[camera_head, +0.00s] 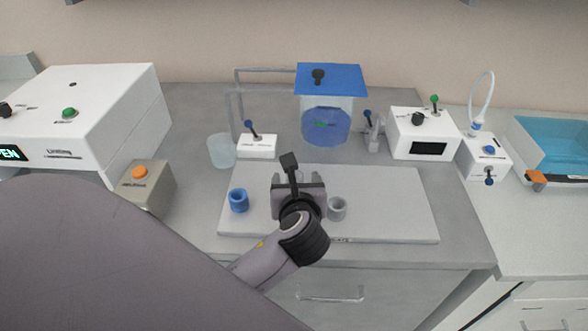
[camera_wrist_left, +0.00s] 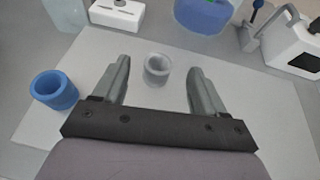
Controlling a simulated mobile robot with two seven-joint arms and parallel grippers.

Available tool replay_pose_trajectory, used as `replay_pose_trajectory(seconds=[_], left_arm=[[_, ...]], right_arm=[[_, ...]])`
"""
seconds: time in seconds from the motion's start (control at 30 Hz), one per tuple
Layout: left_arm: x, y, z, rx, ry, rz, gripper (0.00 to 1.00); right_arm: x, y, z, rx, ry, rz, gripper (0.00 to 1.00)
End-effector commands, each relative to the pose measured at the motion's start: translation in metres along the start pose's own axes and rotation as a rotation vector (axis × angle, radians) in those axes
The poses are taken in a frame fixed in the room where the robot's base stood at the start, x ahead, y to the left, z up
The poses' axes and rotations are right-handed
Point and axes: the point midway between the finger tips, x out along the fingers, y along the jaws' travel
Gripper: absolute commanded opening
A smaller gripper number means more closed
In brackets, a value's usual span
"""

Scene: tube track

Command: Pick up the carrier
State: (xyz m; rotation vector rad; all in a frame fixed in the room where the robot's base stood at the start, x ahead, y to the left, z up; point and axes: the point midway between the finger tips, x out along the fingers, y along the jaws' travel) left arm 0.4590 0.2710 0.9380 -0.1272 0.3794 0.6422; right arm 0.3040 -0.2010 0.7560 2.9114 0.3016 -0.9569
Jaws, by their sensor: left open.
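Two small open-topped cups stand upright on a pale board (camera_head: 400,215): a blue one (camera_head: 238,201) on the left and a grey one (camera_head: 337,209) on the right. I cannot tell which of these, if either, is the carrier. My left gripper (camera_head: 298,192) is over the board between them, with its fingers partly hidden by the hand. In the left wrist view its fingers (camera_wrist_left: 160,80) are spread wide and empty. There the grey cup (camera_wrist_left: 157,70) appears beyond and between the fingertips, and the blue cup (camera_wrist_left: 54,90) lies outside the left finger.
Behind the board stand a clear beaker (camera_head: 221,151), a white switch box (camera_head: 257,147), a blue-lidded tank (camera_head: 327,120) and a white device with a dark display (camera_head: 424,135). A box with an orange button (camera_head: 147,184) is at left. The board's right part is clear.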

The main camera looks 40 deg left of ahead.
Motion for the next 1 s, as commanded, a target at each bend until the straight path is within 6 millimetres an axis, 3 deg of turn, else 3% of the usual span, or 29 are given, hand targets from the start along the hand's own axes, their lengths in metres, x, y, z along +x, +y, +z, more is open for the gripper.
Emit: replay_pose_trajectory(seconds=[0.6,0.93,0.97,1.0], left_arm=[[0.065,0.001,-0.009,0.000,0.001,0.001,0.71],[0.072,0.001,-0.009,-0.001,0.000,0.000,0.71],[0.072,0.001,-0.009,-0.001,0.000,0.000,0.65],[0.071,0.001,-0.009,-0.001,0.000,0.000,0.52]], right_arm=[[-0.001,0.001,0.001,0.000,-0.004,0.001,0.00],[-0.001,0.001,0.001,-0.001,-0.004,0.001,0.00],[-0.001,0.001,0.001,-0.001,-0.004,0.001,0.00],[-0.001,0.001,0.001,-0.001,-0.004,0.001,0.00]])
